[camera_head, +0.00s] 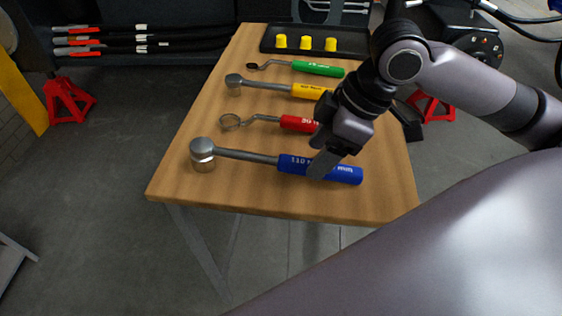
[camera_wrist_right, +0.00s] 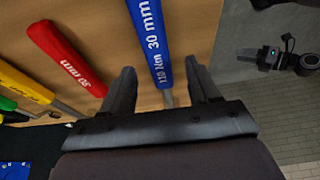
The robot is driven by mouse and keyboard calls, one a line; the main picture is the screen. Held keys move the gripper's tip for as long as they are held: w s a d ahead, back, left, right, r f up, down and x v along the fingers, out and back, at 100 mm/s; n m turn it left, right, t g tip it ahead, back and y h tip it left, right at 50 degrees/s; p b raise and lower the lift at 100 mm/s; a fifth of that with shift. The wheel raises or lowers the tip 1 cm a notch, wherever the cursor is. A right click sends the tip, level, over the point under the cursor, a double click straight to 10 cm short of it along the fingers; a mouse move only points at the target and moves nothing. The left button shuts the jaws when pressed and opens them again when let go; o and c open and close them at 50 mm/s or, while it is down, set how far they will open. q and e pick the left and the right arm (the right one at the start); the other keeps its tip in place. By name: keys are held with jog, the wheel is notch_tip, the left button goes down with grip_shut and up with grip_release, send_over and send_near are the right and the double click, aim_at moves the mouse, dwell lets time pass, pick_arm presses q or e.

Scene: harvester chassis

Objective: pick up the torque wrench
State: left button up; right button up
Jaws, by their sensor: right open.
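A torque wrench with a blue handle (camera_head: 345,174) and a round metal head (camera_head: 203,153) lies along the near edge of the wooden table. Its handle, marked 110 Nm 30 mm, also shows in the right wrist view (camera_wrist_right: 150,38). My right gripper (camera_head: 324,164) is open over this handle, pointing down. In the wrist view the blue handle runs between its two fingers (camera_wrist_right: 160,82). I cannot tell how far the fingertips are above the tabletop.
A red-handled wrench (camera_head: 297,124) lies just behind, then a yellow-handled one (camera_head: 310,91) and a green-handled one (camera_head: 318,69). A black tray (camera_head: 352,47) with yellow caps is at the table's back. The table's (camera_head: 180,182) left front corner is bare.

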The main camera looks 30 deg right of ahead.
aim_at(309, 162)
jog(key=x, duration=0.3)
jog(key=shift+w+a+f+b, duration=0.1)
jog(key=shift+f+b, duration=0.05)
jog(key=shift+b, duration=0.25)
jog(key=shift+c, duration=0.3)
grip_shut()
notch_tip(309, 162, up, 20)
jog(key=p, duration=0.7)
